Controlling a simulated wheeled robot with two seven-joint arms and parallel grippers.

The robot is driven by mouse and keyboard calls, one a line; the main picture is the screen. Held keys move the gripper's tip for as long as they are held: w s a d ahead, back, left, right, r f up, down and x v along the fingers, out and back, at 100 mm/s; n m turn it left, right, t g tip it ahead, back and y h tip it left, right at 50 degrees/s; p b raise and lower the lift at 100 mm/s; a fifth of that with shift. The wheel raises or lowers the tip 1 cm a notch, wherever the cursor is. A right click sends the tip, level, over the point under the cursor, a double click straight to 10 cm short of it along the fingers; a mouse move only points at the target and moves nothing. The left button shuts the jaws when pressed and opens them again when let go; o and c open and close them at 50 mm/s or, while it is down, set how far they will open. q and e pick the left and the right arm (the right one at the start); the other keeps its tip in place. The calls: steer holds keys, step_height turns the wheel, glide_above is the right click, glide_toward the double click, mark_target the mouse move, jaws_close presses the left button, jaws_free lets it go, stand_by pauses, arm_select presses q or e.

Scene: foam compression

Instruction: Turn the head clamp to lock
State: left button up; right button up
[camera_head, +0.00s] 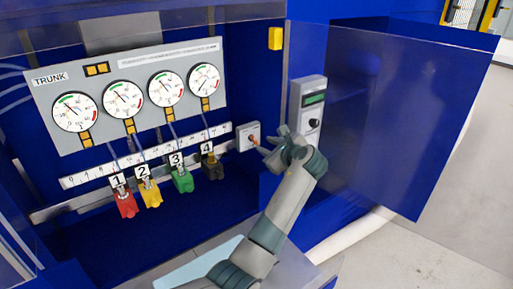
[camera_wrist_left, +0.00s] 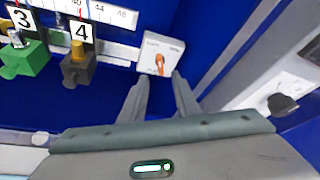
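A small white box (camera_head: 243,131) with an orange-red turning handle (camera_head: 253,140) is on the blue back wall, right of the gauge panel; it is likely the head clamp. In the left wrist view, the box (camera_wrist_left: 149,45) shows its handle (camera_wrist_left: 160,64) upright to slightly tilted, just beyond my fingertips. Its printed text is too small to read. My left gripper (camera_head: 270,143) is open in front of the box. In the left wrist view, its two fingers (camera_wrist_left: 162,84) stand apart below the handle, with nothing between them; contact cannot be told. My right gripper is not in view.
A grey control unit (camera_head: 308,105) with a green display and black knob stands right of the gripper. Blue side panels (camera_head: 400,120) close off the right. Numbered red, yellow, green and black clamps (camera_head: 150,193) hang left, below a gauge panel (camera_head: 130,60).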

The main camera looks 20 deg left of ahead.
mark_target(255, 140)
arm_select(q)
steer(key=b+x, duration=0.6)
steer(key=x, duration=0.1)
steer(key=shift+w+a+f+b, duration=0.1)
steer(key=shift+f+b, duration=0.15)
steer(key=shift+b, duration=0.15)
steer(key=shift+w+a+b, duration=0.5)
steer(key=shift+w+b, duration=0.05)
steer(key=shift+b, duration=0.1)
jaws_close()
